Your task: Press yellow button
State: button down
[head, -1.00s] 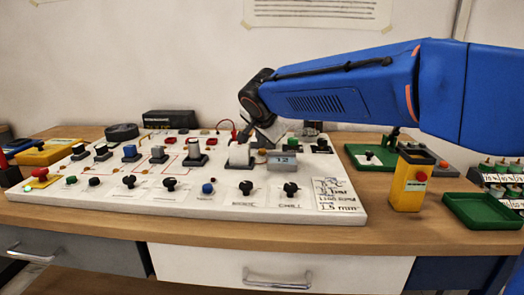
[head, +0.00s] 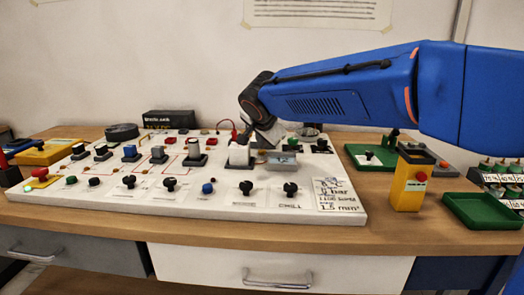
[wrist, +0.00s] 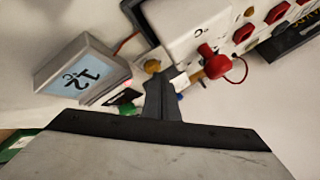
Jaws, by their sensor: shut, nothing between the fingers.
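A small yellow round button (wrist: 152,66) shows in the wrist view, just beyond the tip of my gripper (wrist: 158,80), between the grey display box and a white block. The gripper's dark fingers are together with nothing between them. The tip is very close to the button; I cannot tell whether they touch. In the head view my gripper (head: 263,140) points down over the back of the white panel (head: 110,197), behind the display box (head: 283,161). The fingertips are hard to make out there.
The display box reads 12 °C in the wrist view (wrist: 82,73).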

aim_at(262, 157)
jog(key=shift+f, duration=0.2)
jog(key=shift+r, duration=0.15)
dwell(0.5)
jog(key=shift+r, duration=0.8)
jog(key=shift+r, duration=2.5)
